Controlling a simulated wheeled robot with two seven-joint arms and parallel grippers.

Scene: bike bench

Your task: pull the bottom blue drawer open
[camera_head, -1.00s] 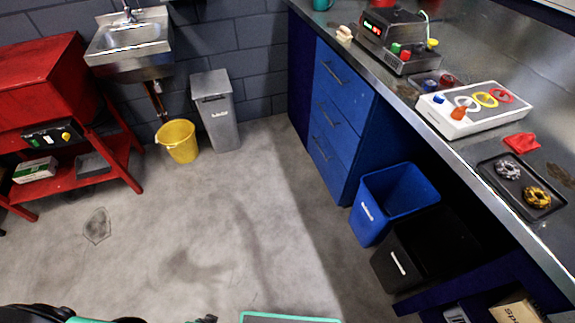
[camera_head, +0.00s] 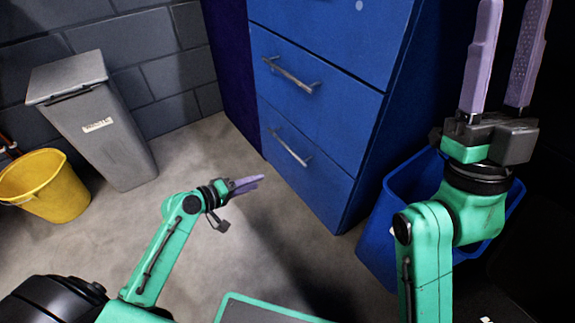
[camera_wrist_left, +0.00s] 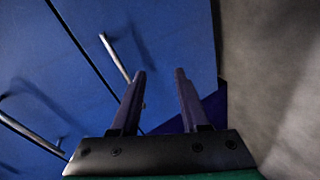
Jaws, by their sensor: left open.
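The bottom blue drawer (camera_head: 300,165) is shut, with a grey bar handle (camera_head: 290,147) across its front. My left gripper (camera_head: 258,183) is open and empty, in front of the drawer, lower and to the left of the handle in the head view. In the left wrist view, the two fingers of the left gripper (camera_wrist_left: 162,74) stand apart, and the bottom handle (camera_wrist_left: 117,58) lies beyond them, to the left of the fingertips and not between them. My right gripper (camera_head: 511,12) is open and empty, raised at the right.
The middle drawer (camera_head: 325,95) above is shut; its handle (camera_head: 290,75) sticks out. A blue bin (camera_head: 375,235) stands right of the cabinet, below the right arm. A grey bin (camera_head: 105,145) and yellow bucket (camera_head: 45,190) stand left. The floor before the drawers is clear.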

